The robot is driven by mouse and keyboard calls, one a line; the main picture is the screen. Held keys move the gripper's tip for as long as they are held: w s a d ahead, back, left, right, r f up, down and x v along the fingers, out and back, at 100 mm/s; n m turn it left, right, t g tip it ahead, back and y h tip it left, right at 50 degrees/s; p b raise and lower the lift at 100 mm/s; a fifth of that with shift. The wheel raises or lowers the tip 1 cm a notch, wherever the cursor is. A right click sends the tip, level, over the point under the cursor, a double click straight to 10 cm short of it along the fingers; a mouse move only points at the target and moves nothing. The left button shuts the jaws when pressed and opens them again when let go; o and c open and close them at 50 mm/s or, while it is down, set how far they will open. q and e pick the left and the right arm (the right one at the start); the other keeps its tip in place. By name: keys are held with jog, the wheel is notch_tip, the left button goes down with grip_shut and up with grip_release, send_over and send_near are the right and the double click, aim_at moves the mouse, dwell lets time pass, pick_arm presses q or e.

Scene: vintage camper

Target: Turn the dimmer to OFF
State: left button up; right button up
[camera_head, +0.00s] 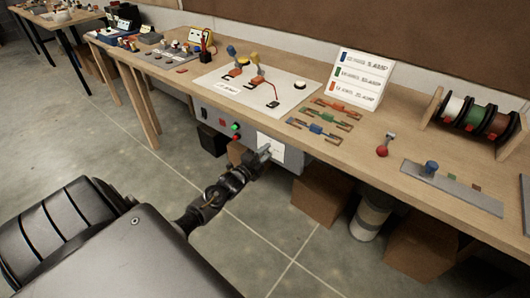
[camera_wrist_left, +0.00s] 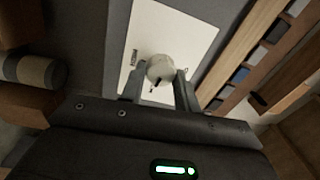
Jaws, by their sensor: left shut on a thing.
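The dimmer is a round, pale knob (camera_wrist_left: 160,66) on a white plate (camera_wrist_left: 190,28) in the left wrist view. A small dark mark shows on the knob's lower side, and small dark print on the plate is too small to read. My left gripper (camera_wrist_left: 160,82) has its two fingers on either side of the knob and is shut on it. In the head view my left gripper (camera_head: 264,153) reaches the white plate (camera_head: 277,143) on the grey panel under the bench edge, and it hides the knob. My right gripper is not in view.
The grey panel (camera_head: 212,124) also carries a green light (camera_head: 236,126) and red buttons. The wooden bench (camera_head: 240,108) above holds a white board (camera_head: 262,92), a label card (camera_head: 358,77) and wire spools (camera_head: 475,117). Cardboard boxes (camera_head: 318,195) stand below. The floor in front is clear.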

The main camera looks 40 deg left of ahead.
pick_arm(q)
jog(key=shift+a+r+n+g+y+p, duration=0.15)
jog(key=shift+n+p, duration=1.3)
jog(key=shift+n, duration=3.4)
jog(key=shift+d+r+n+g+y+p, duration=0.2)
jog(key=shift+n+p, duration=1.2)
jog(key=shift+n, duration=3.45)
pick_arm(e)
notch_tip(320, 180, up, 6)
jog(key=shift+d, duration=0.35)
pick_arm(q)
jog(key=shift+f+n, duration=0.2)
jog(key=shift+n, duration=0.1)
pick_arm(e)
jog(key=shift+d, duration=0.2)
pick_arm(q)
jog(key=o, duration=1)
jog(key=shift+c, duration=0.2)
jog(key=s+b, duration=0.1)
jog(key=s, duration=1)
jog(key=shift+d, duration=0.25)
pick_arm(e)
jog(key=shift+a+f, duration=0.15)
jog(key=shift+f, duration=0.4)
pick_arm(q)
jog(key=shift+w, duration=0.1)
